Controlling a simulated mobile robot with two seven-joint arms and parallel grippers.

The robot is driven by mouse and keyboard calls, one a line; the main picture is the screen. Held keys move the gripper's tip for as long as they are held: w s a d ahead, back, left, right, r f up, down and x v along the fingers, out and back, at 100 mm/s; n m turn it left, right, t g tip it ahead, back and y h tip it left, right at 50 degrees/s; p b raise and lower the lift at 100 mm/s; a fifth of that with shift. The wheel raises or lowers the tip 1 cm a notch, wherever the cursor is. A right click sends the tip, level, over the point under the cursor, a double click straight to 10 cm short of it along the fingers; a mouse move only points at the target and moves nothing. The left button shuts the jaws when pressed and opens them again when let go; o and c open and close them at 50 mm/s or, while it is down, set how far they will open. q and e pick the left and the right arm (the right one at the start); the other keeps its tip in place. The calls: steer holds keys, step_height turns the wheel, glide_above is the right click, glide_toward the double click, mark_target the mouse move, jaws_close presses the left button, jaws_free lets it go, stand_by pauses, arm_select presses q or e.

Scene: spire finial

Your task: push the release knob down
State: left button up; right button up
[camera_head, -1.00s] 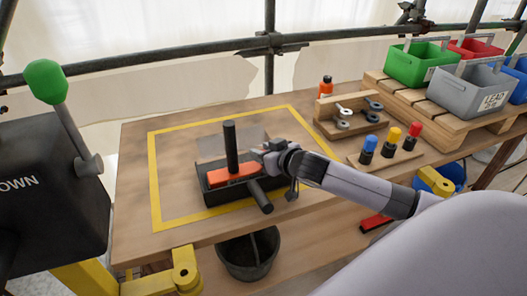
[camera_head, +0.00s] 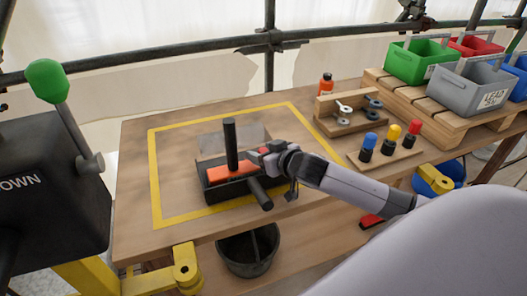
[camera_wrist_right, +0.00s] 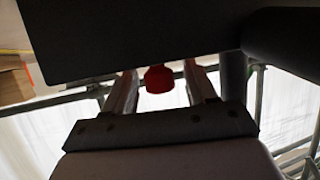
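A black fixture (camera_head: 215,192) with an orange-red block (camera_head: 231,173), a dark upright post (camera_head: 230,140) and a dark bar (camera_head: 260,193) sticking out in front sits inside the yellow outline on the bench. My right gripper (camera_head: 259,157) is at the right side of this fixture, close to the post. In the right wrist view, a red knob (camera_wrist_right: 158,79) shows between the two spread fingers (camera_wrist_right: 160,88), under a large dark body. The fingers look apart from the knob, one on each side. Whether anything touches it cannot be told. My left gripper is not in view.
A wooden rack with metal parts (camera_head: 345,115), an orange bottle (camera_head: 326,85) and a block with coloured-top pegs (camera_head: 385,150) stand right. Bins (camera_head: 420,58) sit on a pallet behind. A green-knobbed lever (camera_head: 65,110) rises from a dark box at left.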

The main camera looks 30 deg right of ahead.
steer(key=v, duration=0.7)
stand_by(0.3)
steer(key=shift+s, duration=0.1)
stand_by(0.4)
